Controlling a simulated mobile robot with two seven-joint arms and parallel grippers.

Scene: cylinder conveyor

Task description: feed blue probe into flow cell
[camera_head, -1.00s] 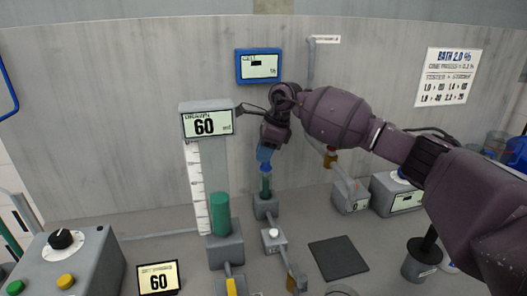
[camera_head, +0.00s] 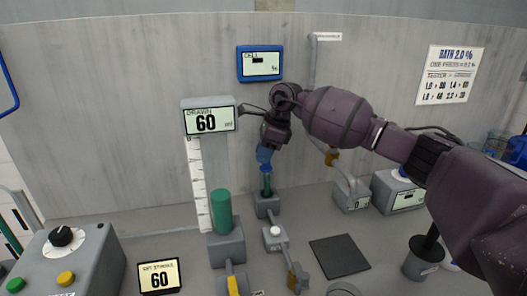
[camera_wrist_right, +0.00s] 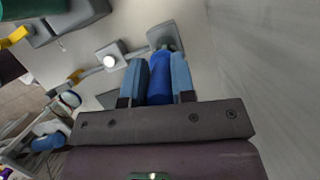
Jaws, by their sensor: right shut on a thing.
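The blue probe (camera_wrist_right: 160,78) sits between the two fingers of my right gripper (camera_wrist_right: 160,85), which is shut on it. In the head view my right gripper (camera_head: 265,152) points down, and the probe's blue lower part (camera_head: 266,168) shows just under the fingers. Directly below is the flow cell (camera_head: 267,186), a narrow green tube on a grey base. The probe's lower end is at the tube's mouth; I cannot tell how deep it is inside. My left gripper does not show.
A green cylinder (camera_head: 222,211) with a ruler and a "60" display (camera_head: 208,121) stands to the left. A blue-framed cell screen (camera_head: 260,63) hangs on the wall behind. A dark mat (camera_head: 339,256) lies at front right. A knob box (camera_head: 63,250) is at front left.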

